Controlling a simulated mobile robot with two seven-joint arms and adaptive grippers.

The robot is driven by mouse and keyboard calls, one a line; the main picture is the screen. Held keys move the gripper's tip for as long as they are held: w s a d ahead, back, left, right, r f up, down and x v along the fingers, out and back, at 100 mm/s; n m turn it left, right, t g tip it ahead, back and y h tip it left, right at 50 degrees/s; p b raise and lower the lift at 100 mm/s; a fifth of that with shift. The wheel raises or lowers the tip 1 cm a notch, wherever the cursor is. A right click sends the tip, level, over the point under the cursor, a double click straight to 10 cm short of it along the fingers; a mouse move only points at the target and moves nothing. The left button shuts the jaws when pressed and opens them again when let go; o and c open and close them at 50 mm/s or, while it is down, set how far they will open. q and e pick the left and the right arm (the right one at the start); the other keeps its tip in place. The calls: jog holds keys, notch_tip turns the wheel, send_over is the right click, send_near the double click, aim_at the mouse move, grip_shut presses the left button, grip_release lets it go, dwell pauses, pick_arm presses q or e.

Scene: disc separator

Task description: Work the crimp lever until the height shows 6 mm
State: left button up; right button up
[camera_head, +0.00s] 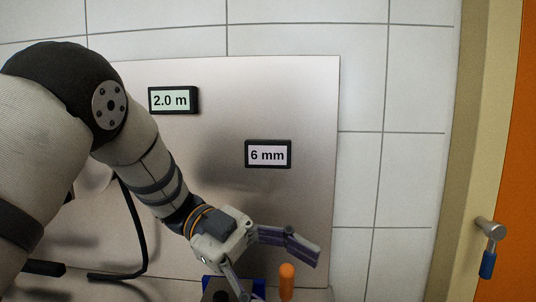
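A small display (268,154) on the metal panel reads "6 mm". A second display (173,100), higher and to its left, reads "2.0 m". An orange rounded handle (286,281), likely the crimp lever's grip, stands upright at the bottom edge; its lower part is out of frame. My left gripper (275,277) is open, its two fingers spread wide, with the orange handle in the space between them. I cannot tell whether a finger touches it. My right gripper is not in view.
A blue and dark fixture (255,287) sits under my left gripper, mostly hidden. The metal panel (310,110) stands against a white tiled wall. At the right, a metal handle with a blue grip (487,264) hangs by the beige frame and orange door (515,150).

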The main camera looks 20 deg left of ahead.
pick_arm(q)
jog(key=v, duration=0.8)
